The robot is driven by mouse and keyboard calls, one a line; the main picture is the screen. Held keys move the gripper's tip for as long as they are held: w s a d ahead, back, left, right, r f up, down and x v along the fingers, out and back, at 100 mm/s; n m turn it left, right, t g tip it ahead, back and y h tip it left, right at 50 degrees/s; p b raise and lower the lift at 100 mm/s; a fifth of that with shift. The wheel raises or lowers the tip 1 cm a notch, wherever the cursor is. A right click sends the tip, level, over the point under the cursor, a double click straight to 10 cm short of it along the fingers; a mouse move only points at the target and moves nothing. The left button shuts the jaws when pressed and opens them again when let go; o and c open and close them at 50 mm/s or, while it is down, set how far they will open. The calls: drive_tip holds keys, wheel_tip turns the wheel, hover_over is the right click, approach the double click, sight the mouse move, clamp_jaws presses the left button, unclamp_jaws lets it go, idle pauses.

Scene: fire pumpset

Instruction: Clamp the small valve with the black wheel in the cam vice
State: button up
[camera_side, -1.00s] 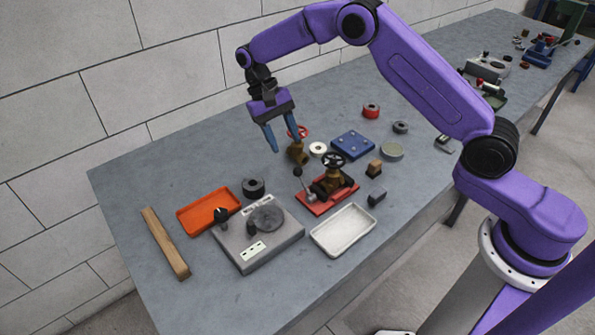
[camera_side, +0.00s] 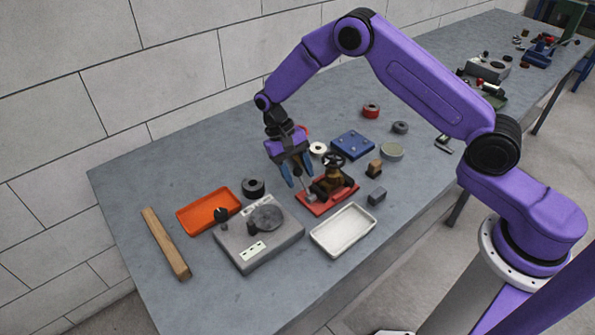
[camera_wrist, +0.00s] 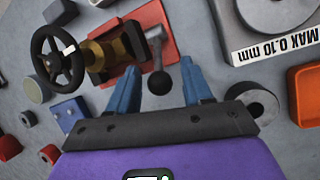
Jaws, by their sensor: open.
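The small valve (camera_side: 331,177) with the black wheel and brass body stands upright at the red-based cam vice (camera_side: 318,208). In the wrist view the valve (camera_wrist: 103,58) is left of the fingers, over the red base (camera_wrist: 153,17). I cannot tell whether the jaws press on it. The vice's lever (camera_wrist: 157,60) ends in a dark ball and stands between the fingertips in the picture. My gripper (camera_side: 301,183) is open and empty beside the lever; in the wrist view its blue fingers (camera_wrist: 159,70) lie on either side of it. Contact is not clear.
A red-wheeled valve (camera_side: 304,128) is mostly hidden behind my gripper. A white tray (camera_side: 316,242), a grey fixture (camera_side: 282,240), an orange tray (camera_side: 183,225) and a dark ring (camera_side: 253,193) stand nearby. A blue block (camera_side: 370,146) lies behind the vice.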

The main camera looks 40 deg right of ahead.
sight(306, 187)
clamp_jaws()
drive_tip(key=shift+r, duration=0.15)
drive_tip(key=shift+s+r+t, duration=0.5)
drive_tip(key=shift+s+t, duration=0.15)
drive_tip(key=shift+t, duration=0.55)
drive_tip(key=shift+s+r+t, duration=0.2)
drive_tip(key=shift+s+t, duration=0.25)
drive_tip(key=shift+t, duration=0.35)
drive_tip(key=shift+s+r+t, duration=0.2)
drive_tip(key=shift+s+t, duration=0.2)
drive_tip(key=shift+t, duration=0.4)
unclamp_jaws()
drive_tip(key=shift+s, duration=0.1)
